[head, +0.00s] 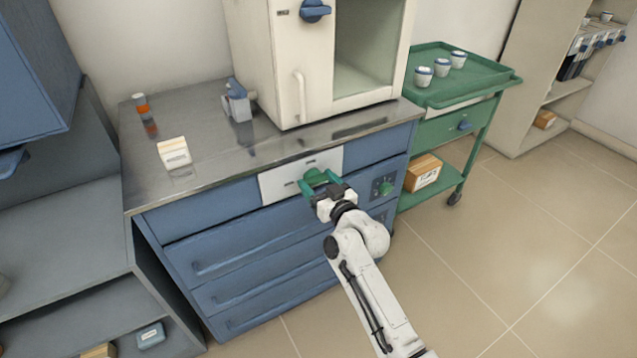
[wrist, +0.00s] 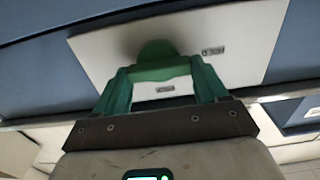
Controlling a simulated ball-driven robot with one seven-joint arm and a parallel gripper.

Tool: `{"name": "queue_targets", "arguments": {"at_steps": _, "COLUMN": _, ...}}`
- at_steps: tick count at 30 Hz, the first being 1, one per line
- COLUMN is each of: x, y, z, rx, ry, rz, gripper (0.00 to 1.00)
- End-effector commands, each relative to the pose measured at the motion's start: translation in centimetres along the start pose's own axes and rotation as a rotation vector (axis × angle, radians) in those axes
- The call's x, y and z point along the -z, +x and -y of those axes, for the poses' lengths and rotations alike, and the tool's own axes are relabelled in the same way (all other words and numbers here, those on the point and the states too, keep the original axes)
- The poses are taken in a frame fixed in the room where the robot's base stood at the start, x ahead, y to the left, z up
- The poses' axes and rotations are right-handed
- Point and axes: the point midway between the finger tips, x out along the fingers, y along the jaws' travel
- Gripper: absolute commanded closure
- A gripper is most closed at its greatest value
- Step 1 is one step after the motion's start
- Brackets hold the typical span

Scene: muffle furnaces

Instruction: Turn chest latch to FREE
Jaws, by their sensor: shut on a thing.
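The chest latch is a green knob (head: 315,177) on a white plate (head: 283,182) at the top front of the blue drawer chest (head: 240,250). My gripper (head: 322,187) reaches it from the front, and its green fingers are shut on the knob. In the wrist view the knob (wrist: 158,58) shows between the tips of my gripper (wrist: 160,70). Part of the knob is hidden by the fingers.
On the metal top (head: 215,150) stand a white furnace (head: 290,65), a small white box (head: 173,152) and an orange-banded vial (head: 141,104). A green cart (head: 440,130) with several cups stands right. Floor at right is clear.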

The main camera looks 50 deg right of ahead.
Motion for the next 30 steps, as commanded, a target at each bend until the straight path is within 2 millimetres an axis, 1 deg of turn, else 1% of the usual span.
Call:
{"name": "queue_targets", "arguments": {"at_steps": 8, "x": 0.01, "y": -0.01, "z": -0.01, "rx": 0.0, "ry": 0.017, "rz": 0.0, "gripper": 0.58}}
{"name": "queue_targets", "arguments": {"at_steps": 14, "x": 0.03, "y": -0.01, "z": -0.05, "rx": 0.0, "ry": 0.095, "rz": 0.0, "gripper": 0.58}}
{"name": "queue_targets", "arguments": {"at_steps": 20, "x": 0.04, "y": -0.01, "z": -0.09, "rx": 0.001, "ry": 0.245, "rz": 0.0, "gripper": 0.58}}
{"name": "queue_targets", "arguments": {"at_steps": 30, "x": 0.01, "y": -0.02, "z": -0.32, "rx": 0.0, "ry": 0.565, "rz": 0.0, "gripper": 0.58}}
